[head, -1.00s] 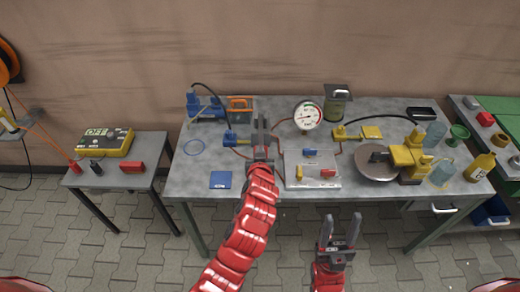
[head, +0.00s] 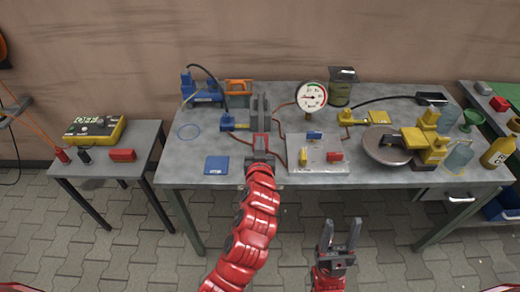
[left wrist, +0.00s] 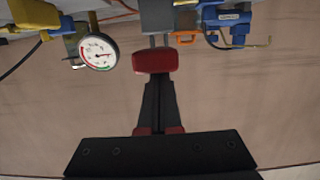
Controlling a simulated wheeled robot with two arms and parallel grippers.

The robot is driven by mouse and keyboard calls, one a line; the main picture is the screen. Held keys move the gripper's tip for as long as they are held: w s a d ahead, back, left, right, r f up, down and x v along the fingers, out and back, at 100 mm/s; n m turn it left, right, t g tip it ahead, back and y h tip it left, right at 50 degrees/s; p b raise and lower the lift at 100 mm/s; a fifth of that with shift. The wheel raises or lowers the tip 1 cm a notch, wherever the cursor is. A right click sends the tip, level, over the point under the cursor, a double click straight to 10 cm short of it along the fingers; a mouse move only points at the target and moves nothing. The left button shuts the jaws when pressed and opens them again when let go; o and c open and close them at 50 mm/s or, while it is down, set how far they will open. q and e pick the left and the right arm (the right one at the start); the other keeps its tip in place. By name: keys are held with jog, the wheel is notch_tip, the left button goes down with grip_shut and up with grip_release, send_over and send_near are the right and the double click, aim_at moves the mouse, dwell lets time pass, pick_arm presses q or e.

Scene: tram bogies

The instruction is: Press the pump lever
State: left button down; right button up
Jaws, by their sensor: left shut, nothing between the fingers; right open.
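A grey pump body (head: 262,112) stands on the bench, left of the gauge. A red bar (head: 261,141), which looks like the lever's grip, shows at its front. In the left wrist view the red bar (left wrist: 155,62) lies crosswise, joined by two grey rods to the grey body (left wrist: 157,16). My left gripper (head: 260,158) is shut and empty, its fingertips (left wrist: 155,82) right at the red bar. I cannot tell whether they touch it. My right gripper (head: 341,234) is open and empty in front of the bench.
The round gauge (head: 311,97) stands right of the pump body. A pale plate (head: 318,164) with small coloured blocks lies right of my left gripper. A blue pad (head: 216,166) lies to its left. A blue pump (head: 205,91) stands at the back left.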

pick_arm(q)
jog(key=f+t+b, duration=0.1)
jog(key=f+b, duration=0.2)
jog(key=b, duration=0.4)
jog(key=f+t+b, duration=0.2)
jog(key=f+b, duration=0.2)
jog(key=b, duration=0.3)
jog(key=shift+w+f, duration=0.2)
jog(key=shift+f, duration=0.05)
jog(key=shift+b, duration=0.8)
jog(key=shift+f, duration=0.15)
